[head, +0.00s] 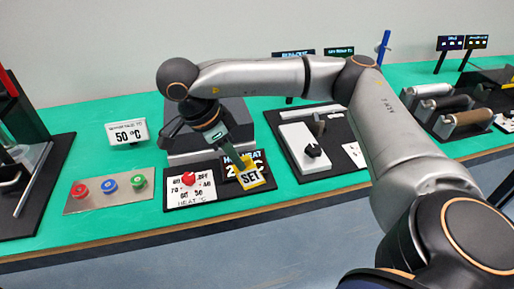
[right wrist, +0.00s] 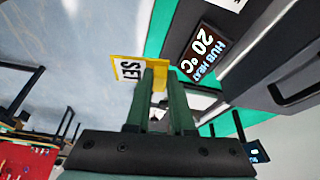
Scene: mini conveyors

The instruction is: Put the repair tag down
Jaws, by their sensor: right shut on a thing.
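The repair tag (head: 251,178) is a yellow-bordered card reading "SET". My right gripper (head: 239,164) is shut on it, and the tag hangs tilted below the fingers. In the head view it overlaps the dark heat display (head: 231,167) and the front of its black panel. I cannot tell whether it touches anything there. In the right wrist view the tag (right wrist: 127,70) shows at the tips of the green fingers (right wrist: 160,84). My left gripper is not in view.
A white dial plate with a red knob (head: 189,179) lies left of the tag. Farther left are a button panel (head: 108,192) and a "50 °C" sign (head: 127,132). A black board with a white device (head: 310,140) stands right. Green table shows between them, with the front edge (head: 160,226) close by.

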